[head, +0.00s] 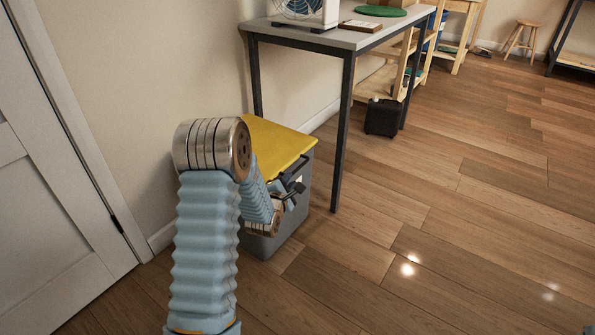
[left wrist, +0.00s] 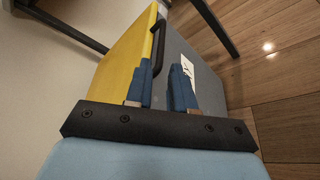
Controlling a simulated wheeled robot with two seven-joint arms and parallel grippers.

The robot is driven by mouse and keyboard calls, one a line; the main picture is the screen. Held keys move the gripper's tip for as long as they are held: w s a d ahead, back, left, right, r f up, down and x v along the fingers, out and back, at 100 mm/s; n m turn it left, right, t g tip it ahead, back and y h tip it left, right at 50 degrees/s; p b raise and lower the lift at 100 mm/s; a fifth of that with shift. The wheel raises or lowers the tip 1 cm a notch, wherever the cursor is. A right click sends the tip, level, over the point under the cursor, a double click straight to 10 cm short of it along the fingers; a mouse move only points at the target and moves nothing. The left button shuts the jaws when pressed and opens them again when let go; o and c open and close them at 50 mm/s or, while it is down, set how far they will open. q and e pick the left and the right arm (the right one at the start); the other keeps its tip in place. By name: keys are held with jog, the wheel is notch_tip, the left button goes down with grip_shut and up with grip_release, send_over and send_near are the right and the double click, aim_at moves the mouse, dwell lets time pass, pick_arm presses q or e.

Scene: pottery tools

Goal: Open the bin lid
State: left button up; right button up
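The bin (head: 265,243) is a grey box with a flat yellow lid (head: 272,143); it stands on the floor against the wall, and the lid lies shut on it. A black handle (left wrist: 158,45) sits at the lid's front edge. My left gripper (head: 292,190) is at the front of the bin, close to the handle. In the left wrist view its two blue fingers (left wrist: 166,75) are apart with nothing clasped between them. The handle's near end is by the left finger's tip; I cannot tell whether they touch.
A grey-topped table (head: 345,38) with dark legs stands just behind and right of the bin. A white door (head: 50,200) is at the left. A black box (head: 382,117) is on the floor under the table. The wooden floor at right is clear.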

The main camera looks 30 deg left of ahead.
aim_at(296, 171)
pick_arm(q)
jog(key=x, duration=1)
jog(key=shift+f, duration=0.1)
grip_shut()
